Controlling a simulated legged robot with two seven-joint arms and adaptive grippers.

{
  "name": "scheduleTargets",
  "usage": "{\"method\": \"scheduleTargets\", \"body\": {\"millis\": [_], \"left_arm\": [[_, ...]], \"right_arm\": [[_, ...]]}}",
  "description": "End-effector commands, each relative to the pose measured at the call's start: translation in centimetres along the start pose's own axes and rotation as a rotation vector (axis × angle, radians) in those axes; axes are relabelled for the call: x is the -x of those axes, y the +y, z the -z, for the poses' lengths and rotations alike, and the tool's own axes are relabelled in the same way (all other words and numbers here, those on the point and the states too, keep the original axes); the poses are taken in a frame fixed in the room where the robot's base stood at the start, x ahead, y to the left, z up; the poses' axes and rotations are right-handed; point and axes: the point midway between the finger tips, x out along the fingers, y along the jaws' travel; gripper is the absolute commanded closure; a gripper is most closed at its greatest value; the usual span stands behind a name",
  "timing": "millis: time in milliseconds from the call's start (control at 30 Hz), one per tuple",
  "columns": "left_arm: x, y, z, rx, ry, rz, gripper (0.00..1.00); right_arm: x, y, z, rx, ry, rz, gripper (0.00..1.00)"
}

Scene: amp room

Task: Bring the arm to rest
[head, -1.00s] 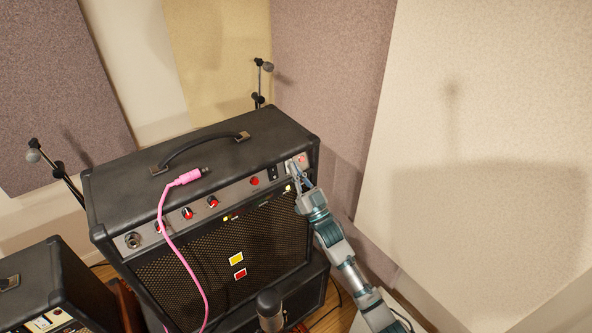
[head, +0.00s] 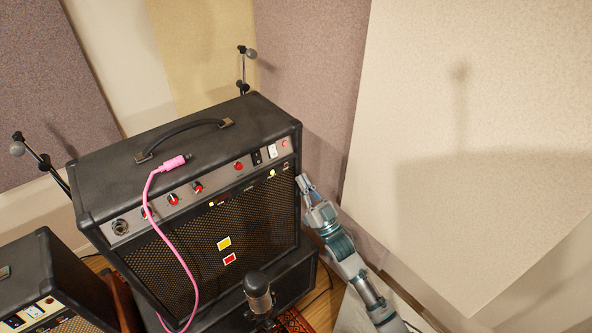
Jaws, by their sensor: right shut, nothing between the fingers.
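My right gripper (head: 304,184) is shut and empty. It stands beside the right edge of the black guitar amp (head: 105,178), below the level of its control panel. My right arm comes up from the lower right. A gap between the fingertips and the amp's side is hard to judge. My left gripper is not in view.
A pink cable (head: 170,225) lies with its plug on the amp top and hangs down the front. A microphone (head: 257,289) stands before the amp. A second amp (head: 70,275) is at lower left. Wall panels (head: 460,130) rise behind; open space lies right of the amp.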

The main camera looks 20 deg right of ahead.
Motion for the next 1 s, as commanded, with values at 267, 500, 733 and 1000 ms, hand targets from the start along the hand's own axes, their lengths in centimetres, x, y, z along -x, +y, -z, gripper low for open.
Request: {"method": "scheduleTargets", "body": {"millis": [267,500,733,1000], "left_arm": [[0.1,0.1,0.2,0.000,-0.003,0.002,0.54],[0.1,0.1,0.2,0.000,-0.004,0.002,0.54],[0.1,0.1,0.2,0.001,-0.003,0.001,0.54],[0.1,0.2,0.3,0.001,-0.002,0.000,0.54]], "right_arm": [[1.5,0.2,0.5,-0.001,0.002,-0.001,1.00],[1.5,0.2,0.4,-0.001,0.002,-0.001,1.00],[1.6,0.2,0.1,-0.001,-0.007,-0.004,1.00],[8.9,1.6,-11.9,0.011,-0.336,-0.104,1.00]]}}
